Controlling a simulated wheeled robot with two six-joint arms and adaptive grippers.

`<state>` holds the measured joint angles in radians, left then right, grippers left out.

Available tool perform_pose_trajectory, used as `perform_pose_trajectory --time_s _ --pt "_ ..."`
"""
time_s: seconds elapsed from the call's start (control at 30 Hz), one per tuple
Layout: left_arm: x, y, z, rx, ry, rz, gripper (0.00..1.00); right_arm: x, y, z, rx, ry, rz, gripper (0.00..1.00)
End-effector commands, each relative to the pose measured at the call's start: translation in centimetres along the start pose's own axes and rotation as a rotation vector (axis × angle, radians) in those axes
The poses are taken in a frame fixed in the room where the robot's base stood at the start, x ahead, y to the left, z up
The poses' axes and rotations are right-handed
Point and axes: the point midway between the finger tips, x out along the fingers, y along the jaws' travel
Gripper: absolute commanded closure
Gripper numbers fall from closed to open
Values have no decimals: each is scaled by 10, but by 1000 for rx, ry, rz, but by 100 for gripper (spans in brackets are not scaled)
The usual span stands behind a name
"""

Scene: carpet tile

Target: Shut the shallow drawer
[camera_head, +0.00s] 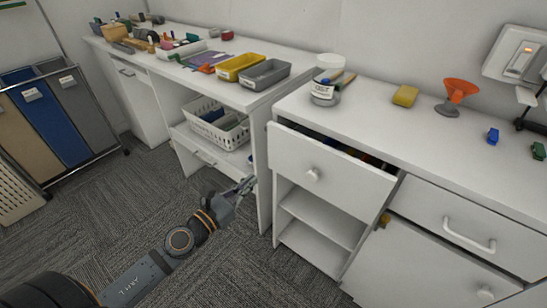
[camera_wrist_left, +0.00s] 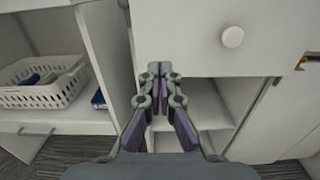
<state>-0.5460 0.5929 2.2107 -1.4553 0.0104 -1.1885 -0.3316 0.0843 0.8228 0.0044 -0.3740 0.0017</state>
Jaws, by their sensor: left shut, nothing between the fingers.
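The shallow drawer (camera_head: 328,168) is a white drawer with a round knob, under the right counter. It stands partly open, and dark and coloured contents show in the gap behind its front. Its front (camera_wrist_left: 190,40) and knob (camera_wrist_left: 232,37) fill the upper part of the left wrist view. My left gripper (camera_head: 246,186) is shut and empty, to the left of the drawer front and apart from the knob. In the left wrist view its fingertips (camera_wrist_left: 160,70) overlap the drawer's lower edge; I cannot tell if they touch it. My right gripper is not in view.
Below the drawer are open shelves (camera_head: 318,218). To the right is a closed drawer with a bar handle (camera_head: 469,235). A jar (camera_head: 325,92), a yellow sponge (camera_head: 405,96) and an orange funnel (camera_head: 458,92) stand on the counter. A white basket (camera_head: 216,130) sits at left. Carpet is clear in front.

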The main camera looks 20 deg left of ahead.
Motion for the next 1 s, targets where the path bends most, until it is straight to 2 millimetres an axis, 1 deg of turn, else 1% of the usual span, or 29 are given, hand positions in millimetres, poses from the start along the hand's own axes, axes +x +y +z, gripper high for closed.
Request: perform_pose_trajectory --time_s 0.03,0.17,0.2,0.27,0.4,0.5,0.6,0.7,1.0 --pt "8 3 7 -3 -5 10 100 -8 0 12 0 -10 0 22" --pt "26 1 6 -7 -2 5 100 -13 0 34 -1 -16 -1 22" --pt "36 2 6 -5 -4 7 100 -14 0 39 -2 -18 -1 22" --pt "50 1 6 -7 -4 5 100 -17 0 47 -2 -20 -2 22" --pt "78 1 3 -5 -1 3 100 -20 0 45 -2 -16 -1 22" --pt "94 1 1 -2 0 2 100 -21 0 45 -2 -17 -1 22" --pt "104 1 0 -1 2 1 100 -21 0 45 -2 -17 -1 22" --pt "110 1 0 0 2 1 100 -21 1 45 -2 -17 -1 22" --pt "112 1 -1 0 3 1 100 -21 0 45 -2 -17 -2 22"
